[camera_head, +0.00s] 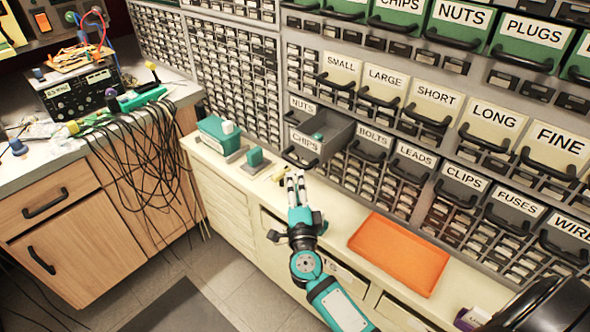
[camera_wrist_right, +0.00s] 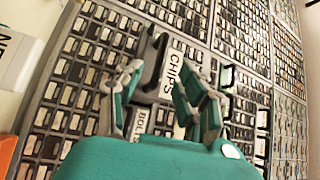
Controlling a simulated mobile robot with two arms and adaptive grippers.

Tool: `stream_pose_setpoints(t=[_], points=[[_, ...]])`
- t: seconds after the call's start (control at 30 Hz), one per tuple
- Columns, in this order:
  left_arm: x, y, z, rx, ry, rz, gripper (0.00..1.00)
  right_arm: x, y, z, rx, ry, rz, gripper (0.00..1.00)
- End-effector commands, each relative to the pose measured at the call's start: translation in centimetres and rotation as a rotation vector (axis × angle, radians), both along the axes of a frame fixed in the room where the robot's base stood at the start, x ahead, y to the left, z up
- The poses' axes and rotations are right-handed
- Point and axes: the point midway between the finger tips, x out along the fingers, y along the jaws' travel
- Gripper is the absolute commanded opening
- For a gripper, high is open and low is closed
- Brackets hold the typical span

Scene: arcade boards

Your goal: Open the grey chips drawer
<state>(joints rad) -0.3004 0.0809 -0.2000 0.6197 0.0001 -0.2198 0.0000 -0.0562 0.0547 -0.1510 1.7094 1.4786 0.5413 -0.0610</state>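The grey chips drawer (camera_head: 304,143), labelled CHIPS, stands pulled out from the cabinet below the grey NUTS drawer (camera_head: 301,105). In the right wrist view, the CHIPS label (camera_wrist_right: 172,68) and a dark handle lie between and beyond my fingers. My right gripper (camera_head: 291,178) is just below and in front of the drawer's handle. In the wrist view, the fingers of this gripper (camera_wrist_right: 160,88) are spread apart with nothing held between them. My left gripper is not in view.
An orange tray (camera_head: 400,252) lies on the cream counter to the right. Teal boxes (camera_head: 218,134) stand on the counter at left. A BOLTS drawer (camera_head: 372,142) is beside the chips drawer. Cables hang from the wooden bench (camera_head: 75,225).

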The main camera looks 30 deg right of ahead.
Motion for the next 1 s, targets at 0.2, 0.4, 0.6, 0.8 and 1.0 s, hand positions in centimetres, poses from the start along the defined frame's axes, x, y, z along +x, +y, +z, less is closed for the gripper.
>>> stream_pose_setpoints(t=[0.2, 0.4, 0.6, 0.8, 1.0], points=[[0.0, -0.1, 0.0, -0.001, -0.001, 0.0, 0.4, -3.1, 1.2, -0.6, 0.0, 0.002, 0.001, 0.38], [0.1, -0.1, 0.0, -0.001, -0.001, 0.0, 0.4, -3.9, 1.6, -0.6, 0.0, 0.001, 0.001, 0.38], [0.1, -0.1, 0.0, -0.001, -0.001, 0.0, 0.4, -3.8, 1.6, -0.6, 0.0, 0.0, 0.001, 0.38], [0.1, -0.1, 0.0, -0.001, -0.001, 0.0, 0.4, -3.8, 1.6, -0.6, 0.0, 0.0, 0.001, 0.38], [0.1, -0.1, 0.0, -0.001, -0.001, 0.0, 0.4, -3.7, 2.7, -4.2, -0.104, 0.083, 0.051, 0.38]])
